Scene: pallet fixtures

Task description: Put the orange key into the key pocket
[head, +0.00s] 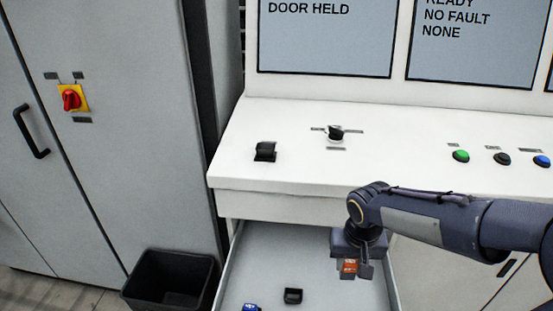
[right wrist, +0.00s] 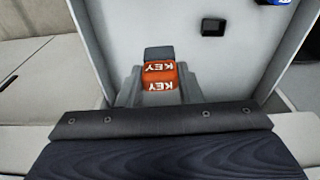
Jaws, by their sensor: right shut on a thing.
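The orange key (head: 349,267) has white KEY lettering and is between the fingers of my right gripper (head: 355,271). In the right wrist view the orange key (right wrist: 158,77) shows clearly, with the fingers on both sides of it. My right gripper is shut on it and hangs over the open drawer (head: 262,265), near its right side. A small black open-topped holder (head: 292,296), which may be the key pocket, sits in the drawer to the left of the gripper. It also shows in the right wrist view (right wrist: 213,27). My left gripper is not in view.
A blue object (head: 250,307) lies in the drawer left of the black holder, cut off by the frame. The white console (head: 290,180) above has a black switch (head: 265,151), a knob (head: 336,133) and push buttons. A black bin (head: 172,282) stands left of the drawer.

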